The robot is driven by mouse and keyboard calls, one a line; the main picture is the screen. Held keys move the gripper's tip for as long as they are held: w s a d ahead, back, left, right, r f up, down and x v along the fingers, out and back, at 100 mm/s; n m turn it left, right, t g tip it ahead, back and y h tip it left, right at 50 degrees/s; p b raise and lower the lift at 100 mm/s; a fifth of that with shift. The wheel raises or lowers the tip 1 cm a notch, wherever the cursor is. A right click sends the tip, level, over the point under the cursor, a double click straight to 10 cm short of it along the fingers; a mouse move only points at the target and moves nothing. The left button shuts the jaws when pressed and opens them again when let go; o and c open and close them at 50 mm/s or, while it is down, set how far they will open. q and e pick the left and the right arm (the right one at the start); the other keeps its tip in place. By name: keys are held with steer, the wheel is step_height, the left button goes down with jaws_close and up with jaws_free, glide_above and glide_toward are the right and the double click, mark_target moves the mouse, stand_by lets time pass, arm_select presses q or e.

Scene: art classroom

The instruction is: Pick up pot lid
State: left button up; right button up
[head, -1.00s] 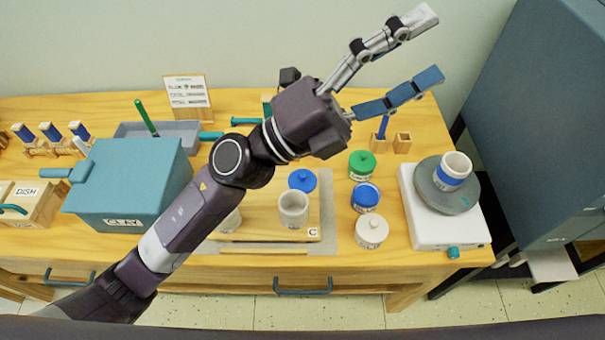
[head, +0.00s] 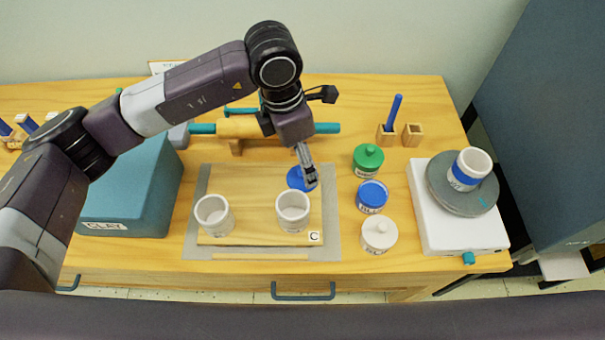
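A round blue lid (head: 296,181) lies on the wooden board marked C (head: 250,180), behind the right one of two pale pots (head: 293,221). My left gripper (head: 311,184) points down over the lid and covers its right part. Its fingers are seen nearly edge-on, so I cannot tell how far apart they are or whether they touch the lid. The other pale pot (head: 213,224) stands at the board's left. My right gripper is not in view.
Green (head: 367,162), blue (head: 371,203) and white (head: 379,243) lidded jars stand right of the board. A white-based turntable (head: 430,237) holds a blue-banded cup (head: 464,182). A teal clay box (head: 130,200) is at left, and a rolling pin (head: 240,126) lies behind.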

arm_select(q)
steer(key=f, duration=0.1)
steer(key=f+p, duration=0.1)
steer(key=f, duration=0.2)
steer(key=shift+w+d+f+p, duration=0.15)
steer(key=shift+d+f+p, duration=0.1)
steer(key=shift+f+p, duration=0.1)
steer(key=shift+f, duration=0.4)
steer(key=c, duration=0.9)
steer(key=shift+r, duration=0.1)
steer(key=shift+c, duration=0.3)
